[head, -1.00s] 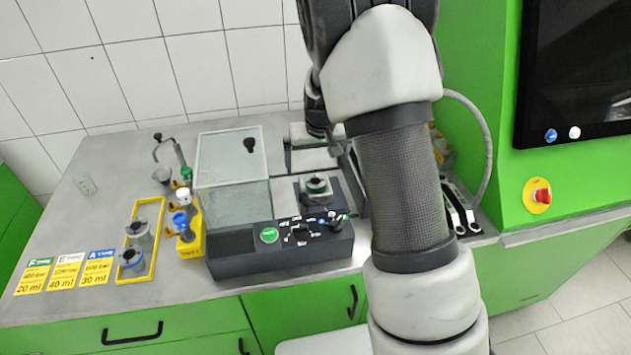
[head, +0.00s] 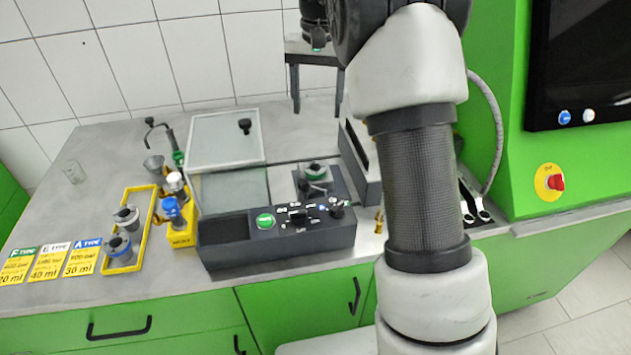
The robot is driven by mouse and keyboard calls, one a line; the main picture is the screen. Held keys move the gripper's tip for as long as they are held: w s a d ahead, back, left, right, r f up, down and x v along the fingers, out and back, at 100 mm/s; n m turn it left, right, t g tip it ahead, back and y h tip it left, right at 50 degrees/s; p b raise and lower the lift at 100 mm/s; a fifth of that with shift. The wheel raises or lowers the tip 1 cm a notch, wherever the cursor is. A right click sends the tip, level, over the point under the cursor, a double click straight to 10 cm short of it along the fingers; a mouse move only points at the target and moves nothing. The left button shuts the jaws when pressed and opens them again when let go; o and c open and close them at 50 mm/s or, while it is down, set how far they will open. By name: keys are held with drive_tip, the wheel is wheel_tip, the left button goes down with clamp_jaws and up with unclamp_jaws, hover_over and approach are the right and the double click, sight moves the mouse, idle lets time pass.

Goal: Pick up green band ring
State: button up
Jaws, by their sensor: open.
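A metal cylinder with a green band ring (head: 316,168) around its dark top sits in the recess of the black test unit (head: 275,245), right of the clear box. My gripper (head: 317,105) is at the top centre of the head view. Its two dark fingers point down, spread apart, with nothing between them. In the picture it is above the green-banded cylinder and apart from it; the exact depth is hard to tell.
The clear box (head: 226,142) with a black knob stands left of the cylinder. A yellow holder (head: 183,236) has white- and blue-capped items. My arm hides part of the right side.

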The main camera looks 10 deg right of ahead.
drive_tip(key=b, duration=0.1)
approach(315, 175)
drive_tip(key=w+d+f, duration=0.1)
drive_tip(key=w+f, duration=0.2)
wheel_tip(315, 175, down, 5)
drive_tip(key=shift+w+a+r+b, duration=0.1)
drive_tip(key=shift+w+b, duration=0.05)
drive_tip(key=shift+b, duration=0.25)
drive_tip(key=c, duration=1.3)
